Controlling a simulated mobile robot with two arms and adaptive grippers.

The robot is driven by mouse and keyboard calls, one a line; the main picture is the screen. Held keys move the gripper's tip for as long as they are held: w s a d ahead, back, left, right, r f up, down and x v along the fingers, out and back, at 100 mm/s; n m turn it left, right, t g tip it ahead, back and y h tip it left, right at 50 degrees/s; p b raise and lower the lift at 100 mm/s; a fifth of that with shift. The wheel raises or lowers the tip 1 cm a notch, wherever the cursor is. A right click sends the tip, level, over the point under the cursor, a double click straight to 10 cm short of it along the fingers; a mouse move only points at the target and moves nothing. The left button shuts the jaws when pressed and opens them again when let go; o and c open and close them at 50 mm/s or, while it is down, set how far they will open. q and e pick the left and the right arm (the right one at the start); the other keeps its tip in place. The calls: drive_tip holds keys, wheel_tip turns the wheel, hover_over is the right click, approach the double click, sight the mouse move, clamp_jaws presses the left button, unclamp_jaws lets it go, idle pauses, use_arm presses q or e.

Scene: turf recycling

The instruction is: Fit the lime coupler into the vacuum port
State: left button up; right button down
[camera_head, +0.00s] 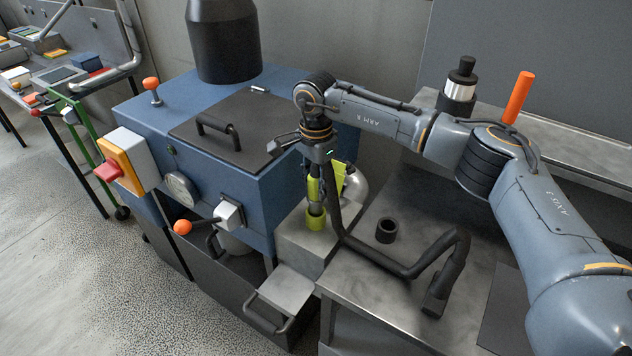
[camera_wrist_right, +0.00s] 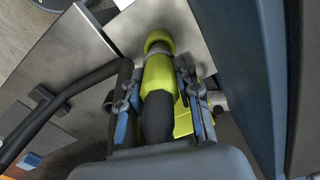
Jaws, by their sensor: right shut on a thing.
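My right gripper (camera_head: 322,188) points down beside the blue machine and is shut on the lime coupler (camera_head: 313,190). In the right wrist view the coupler (camera_wrist_right: 158,76) lies between both fingers, with a black hose at its near end. A lime ring (camera_head: 316,223) is at the coupler's lower end, over the steel block (camera_head: 300,245). It also shows in the wrist view (camera_wrist_right: 158,38). I cannot tell whether this ring belongs to the coupler or to the vacuum port, nor whether the coupler is seated. The port's opening is hidden. My left gripper is out of view.
The black hose (camera_head: 385,260) bends across the steel bench (camera_head: 375,290). A black ring (camera_head: 386,230) stands near it. The blue machine (camera_head: 270,190) with an orange-knobbed lever (camera_head: 183,227) is close on the left. An orange cylinder (camera_head: 519,97) stands at the back right.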

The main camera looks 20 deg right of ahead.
sight(316, 196)
drive_tip(key=shift+f+b, duration=1.5)
drive_tip(key=shift+f, duration=0.65)
drive_tip(key=c, duration=0.9)
unclamp_jaws()
drive_tip(key=shift+o, duration=0.2)
wheel_tip(316, 196, up, 12)
drive_tip(key=shift+r, duration=0.1)
drive_tip(key=shift+s+f, duration=0.1)
drive_tip(key=shift+f, duration=0.1)
